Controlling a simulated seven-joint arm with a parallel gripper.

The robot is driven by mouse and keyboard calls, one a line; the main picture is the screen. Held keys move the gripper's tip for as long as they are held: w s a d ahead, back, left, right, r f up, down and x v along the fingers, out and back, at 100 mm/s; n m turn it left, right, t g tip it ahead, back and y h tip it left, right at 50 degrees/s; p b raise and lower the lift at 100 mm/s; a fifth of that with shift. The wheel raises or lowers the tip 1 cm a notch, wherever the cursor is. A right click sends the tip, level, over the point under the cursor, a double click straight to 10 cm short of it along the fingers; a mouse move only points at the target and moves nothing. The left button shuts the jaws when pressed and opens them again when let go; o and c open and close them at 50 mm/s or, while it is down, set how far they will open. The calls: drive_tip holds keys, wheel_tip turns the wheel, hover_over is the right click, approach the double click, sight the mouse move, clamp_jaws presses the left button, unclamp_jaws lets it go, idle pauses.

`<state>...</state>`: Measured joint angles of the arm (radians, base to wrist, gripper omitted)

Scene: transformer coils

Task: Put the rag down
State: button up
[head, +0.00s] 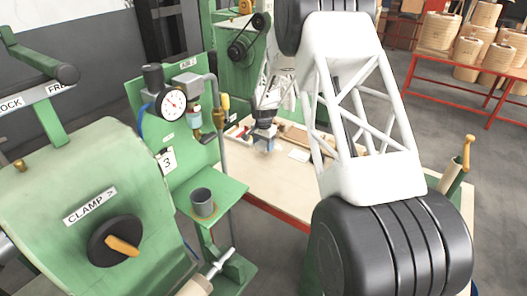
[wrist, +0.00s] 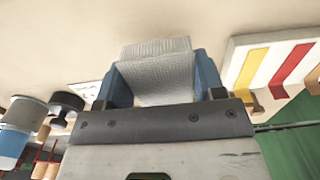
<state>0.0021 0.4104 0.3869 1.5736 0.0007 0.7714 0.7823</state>
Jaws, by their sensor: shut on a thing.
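The rag (wrist: 155,75) is a pale grey, textured cloth. It is between the two blue fingers of my gripper (wrist: 160,72) in the wrist view, and its folded upper part stands out past the fingers. My gripper is shut on it. In the head view my gripper (head: 264,140) is small and far off, over the back part of the pale worktable (head: 262,182). There the rag is too small to make out clearly. I cannot tell whether the rag touches the tabletop.
A white tray with yellow and red strips (wrist: 287,62) lies right of my gripper in the wrist view. A white card (head: 299,155) lies on the table. A green stand with a gauge (head: 172,103) and grey cup (head: 203,203) is at left. The table's front is clear.

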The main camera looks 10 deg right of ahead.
sight(264, 155)
drive_tip(key=shift+f, duration=0.15)
drive_tip(key=shift+f, duration=1.6)
drive_tip(key=shift+f, duration=0.15)
drive_tip(key=o, duration=1.2)
drive_tip(key=shift+r, duration=6.15)
drive_tip(key=shift+s, duration=0.1)
